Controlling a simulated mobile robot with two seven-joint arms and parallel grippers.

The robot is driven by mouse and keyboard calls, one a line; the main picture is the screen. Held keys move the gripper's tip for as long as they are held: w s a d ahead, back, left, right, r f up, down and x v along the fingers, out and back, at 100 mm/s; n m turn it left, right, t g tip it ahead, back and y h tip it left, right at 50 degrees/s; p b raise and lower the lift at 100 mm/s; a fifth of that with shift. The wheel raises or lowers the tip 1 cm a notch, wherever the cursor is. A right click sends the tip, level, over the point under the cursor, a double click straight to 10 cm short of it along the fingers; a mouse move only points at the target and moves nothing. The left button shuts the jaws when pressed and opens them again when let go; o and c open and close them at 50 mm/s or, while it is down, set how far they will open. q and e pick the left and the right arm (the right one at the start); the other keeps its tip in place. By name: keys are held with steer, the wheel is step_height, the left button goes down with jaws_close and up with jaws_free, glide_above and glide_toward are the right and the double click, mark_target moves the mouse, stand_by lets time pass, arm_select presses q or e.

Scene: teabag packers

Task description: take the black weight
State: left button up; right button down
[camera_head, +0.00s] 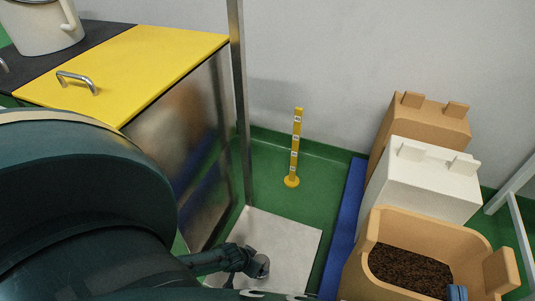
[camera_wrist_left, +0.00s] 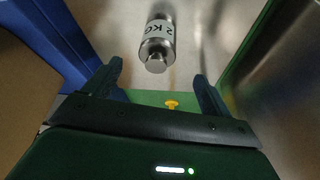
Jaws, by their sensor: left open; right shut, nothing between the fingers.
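A weight (camera_wrist_left: 158,42) marked "2 KG" shows in the left wrist view; it looks silver-grey with a pale label, not black, and its knob points toward my fingers. It rests over the pale floor plate. My left gripper (camera_wrist_left: 160,84) is open, its two fingers short of the weight and apart from it. In the head view a small grey rounded thing (camera_head: 261,266), seemingly that weight, shows by dark jaw parts. My left arm hides much of the left side. My right gripper (camera_head: 270,296) barely shows at the bottom edge, shut and empty.
A yellow-topped metal cabinet (camera_head: 150,60) stands left, with a metal post (camera_head: 240,110) beside it. A yellow marker post (camera_head: 295,145) stands on the green floor. A blue strip (camera_head: 345,220) and boxes, including a white one (camera_head: 425,180) and an open tan bin (camera_head: 375,285), line the right.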

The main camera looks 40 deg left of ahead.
arm_select(q)
steer(key=b+x, duration=0.4)
steer(key=x, duration=0.2)
steer(key=shift+w+f, duration=0.15)
steer(key=shift+f, duration=0.15)
steer(key=shift+b+x, duration=1.95)
steer(key=shift+x, duration=0.1)
steer(key=shift+w+d+f, duration=0.1)
steer(key=shift+w+d, duration=0.05)
steer(key=shift+w, duration=0.05)
arm_select(e)
steer(key=r+y, duration=0.1)
steer(key=w+r+n+t+y, duration=0.1)
steer(key=r+t+y, duration=0.1)
steer(key=shift+w+a+r+n+y, duration=0.2)
steer(key=shift+a+n+y, duration=0.1)
steer(key=shift+a+y, duration=0.1)
arm_select(q)
steer(key=shift+c, duration=0.4)
jaws_close()
steer(key=shift+w, duration=0.2)
